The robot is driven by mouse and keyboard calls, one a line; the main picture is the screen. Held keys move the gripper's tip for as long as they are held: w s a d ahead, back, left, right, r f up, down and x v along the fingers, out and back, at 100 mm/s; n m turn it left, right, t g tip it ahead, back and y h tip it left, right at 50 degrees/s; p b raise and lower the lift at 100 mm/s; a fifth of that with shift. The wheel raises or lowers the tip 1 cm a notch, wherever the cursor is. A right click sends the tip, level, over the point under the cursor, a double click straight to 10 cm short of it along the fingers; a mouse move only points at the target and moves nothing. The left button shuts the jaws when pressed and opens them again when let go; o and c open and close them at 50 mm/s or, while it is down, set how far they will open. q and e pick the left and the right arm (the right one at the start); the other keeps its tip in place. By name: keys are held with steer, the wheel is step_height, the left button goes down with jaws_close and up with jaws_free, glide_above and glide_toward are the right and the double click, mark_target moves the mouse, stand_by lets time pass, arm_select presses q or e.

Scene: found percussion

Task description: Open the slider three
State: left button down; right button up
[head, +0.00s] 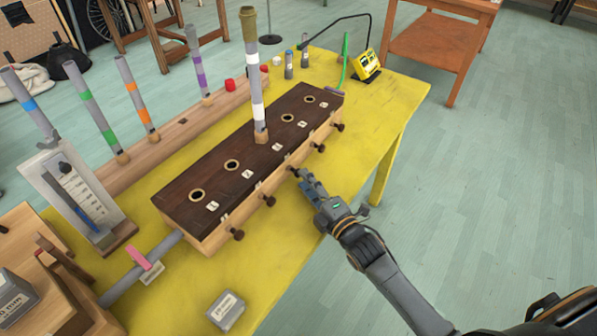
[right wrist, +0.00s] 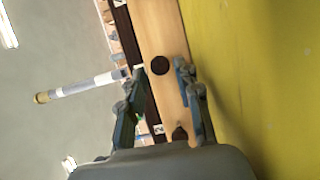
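A wooden box (head: 240,150) with a dark top stands on the yellow table, with several dark slider knobs along its front. My right gripper (head: 306,181) is at the middle knob (head: 295,172), the third from either end. In the right wrist view the gripper (right wrist: 158,71) is open, with a round dark knob (right wrist: 160,65) between its fingertips. I see a gap on each side, and cannot tell how far ahead the knob is. Another knob (right wrist: 180,133) shows lower down. The small labels are unreadable. My left gripper is not in view.
A tall banded tube (head: 254,75) stands upright in the box top's middle hole. More banded tubes stand along a wooden rail (head: 140,145) behind. A grey block (head: 226,310) lies on the yellow table (head: 185,285) at the front.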

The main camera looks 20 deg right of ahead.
mark_target(299, 176)
steer(key=shift+x, duration=2.2)
steer(key=shift+c, duration=0.2)
jaws_close()
